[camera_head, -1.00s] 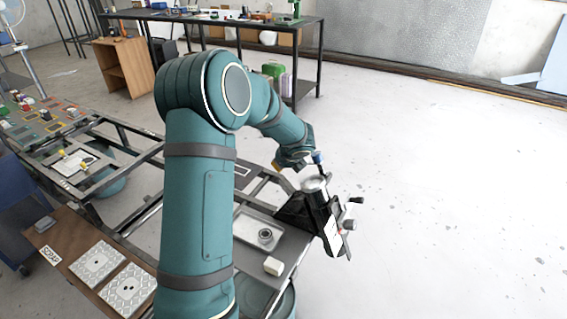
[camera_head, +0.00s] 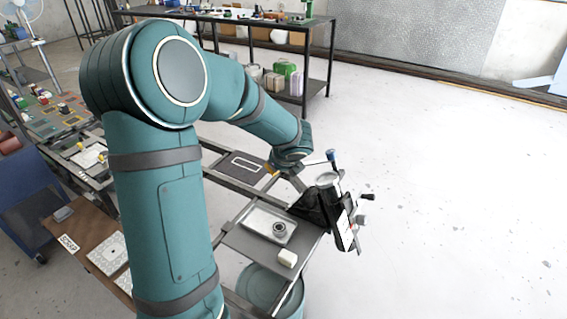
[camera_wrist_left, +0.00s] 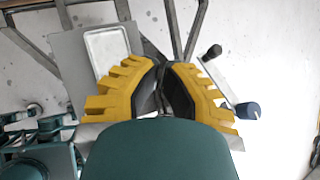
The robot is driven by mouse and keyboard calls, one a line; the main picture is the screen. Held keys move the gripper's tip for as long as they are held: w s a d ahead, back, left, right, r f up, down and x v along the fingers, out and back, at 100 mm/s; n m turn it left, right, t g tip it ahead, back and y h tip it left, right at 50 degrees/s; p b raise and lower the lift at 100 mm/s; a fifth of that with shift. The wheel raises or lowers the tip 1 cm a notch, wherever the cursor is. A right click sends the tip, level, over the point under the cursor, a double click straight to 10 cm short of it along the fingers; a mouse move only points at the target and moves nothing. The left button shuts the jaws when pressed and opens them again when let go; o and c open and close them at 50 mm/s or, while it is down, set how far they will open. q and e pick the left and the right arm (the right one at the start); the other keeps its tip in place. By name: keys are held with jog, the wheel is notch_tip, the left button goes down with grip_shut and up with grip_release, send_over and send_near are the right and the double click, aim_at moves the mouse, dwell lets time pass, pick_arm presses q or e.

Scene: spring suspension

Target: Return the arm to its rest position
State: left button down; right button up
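My left arm, thick and teal, rises from the lower left of the head view and bends over to the right. Its gripper (camera_head: 275,170) shows only as a small yellow part at the far end, beside the tray table. In the left wrist view two yellow ridged fingers with black inner pads (camera_wrist_left: 162,68) lean towards each other with a narrow gap at the tips; nothing held is clear. Beyond them is a black upright device (camera_head: 343,222) with a white face and dark knobs, apart from the arm's end. My right gripper is not in view.
A metal tray (camera_head: 252,218) with a small ring part (camera_head: 279,229) sits on the table, beside a white block (camera_head: 288,258). A bench with colored parts lies left, partly behind my arm. A long black table (camera_head: 322,50) stands at the back. The right floor is open.

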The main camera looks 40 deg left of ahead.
pick_arm(q)
jog(key=shift+s+d+r, duration=0.1)
dwell(0.6)
jog(key=s+d+f+n+g+h, duration=0.1)
jog(key=s+d+f+n+h, duration=0.2)
jog(key=d+f, duration=0.55)
jog(key=s+d+f+n+h, duration=0.1)
jog(key=d+f+n+h, duration=0.4)
jog(key=d, duration=0.6)
jog(key=s+d+f+n+g+h, duration=0.1)
jog(key=s+d+f+n+h, duration=0.15)
jog(key=d+f, duration=0.65)
jog(key=s+d+f+n, duration=0.4)
jog(key=s+d+n, duration=0.2)
jog(key=d+n, duration=0.2)
jog(key=shift+n, duration=0.85)
jog(key=shift+a, duration=0.1)
